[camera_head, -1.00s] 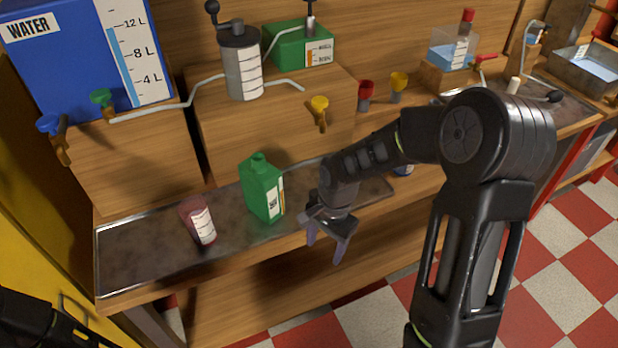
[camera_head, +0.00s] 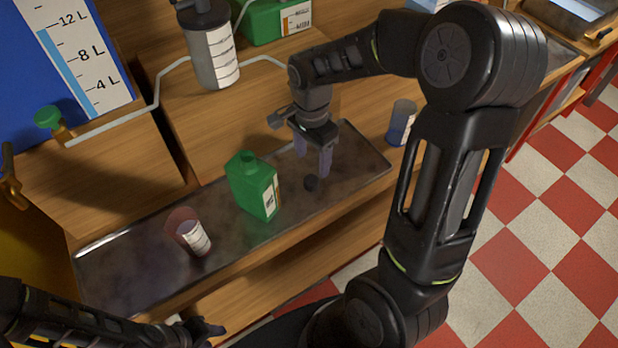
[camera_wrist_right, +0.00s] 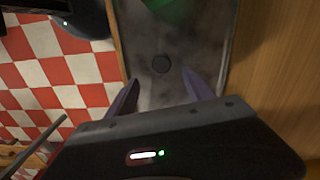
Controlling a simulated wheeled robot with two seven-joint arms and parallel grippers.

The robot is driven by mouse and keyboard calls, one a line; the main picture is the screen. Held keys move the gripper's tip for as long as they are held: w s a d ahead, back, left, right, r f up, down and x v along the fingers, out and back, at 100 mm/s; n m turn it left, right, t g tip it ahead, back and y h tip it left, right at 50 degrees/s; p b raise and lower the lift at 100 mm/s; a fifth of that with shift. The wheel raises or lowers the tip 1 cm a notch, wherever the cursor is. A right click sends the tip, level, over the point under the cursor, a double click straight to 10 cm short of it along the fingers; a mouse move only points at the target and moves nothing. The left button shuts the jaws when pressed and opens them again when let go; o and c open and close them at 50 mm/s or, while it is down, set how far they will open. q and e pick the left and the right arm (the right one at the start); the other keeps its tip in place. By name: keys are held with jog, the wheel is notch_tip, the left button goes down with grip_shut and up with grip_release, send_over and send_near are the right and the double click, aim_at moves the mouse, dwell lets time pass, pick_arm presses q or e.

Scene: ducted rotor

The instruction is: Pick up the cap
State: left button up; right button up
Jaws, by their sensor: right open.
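My right gripper (camera_head: 313,165) is open and empty, pointing down over the tray close to the cap. The cap is not held. My left gripper (camera_head: 207,328) is low at the bottom left, far from the cap; its jaw opening is unclear.
The green bottle (camera_head: 254,187) stands left of the cap, and a reddish cup (camera_head: 188,232) stands further left. A blue-filled cup (camera_head: 401,122) stands right of the tray (camera_head: 120,275). Wooden boxes with tubing and containers rise behind. The tray around the cap is clear.

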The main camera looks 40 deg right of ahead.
aim_at(311, 179)
jog(key=shift+f, duration=0.1)
jog(key=shift+f, duration=1.25)
jog(key=shift+f+p, duration=0.3)
jog(key=shift+p, duration=0.1)
notch_tip(311, 179, down, 5)
jog(key=shift+w+r+p, duration=0.1)
jog(key=shift+r+p, duration=0.1)
jog(key=shift+p, duration=0.4)
jog(key=shift+c, duration=0.3)
grip_shut()
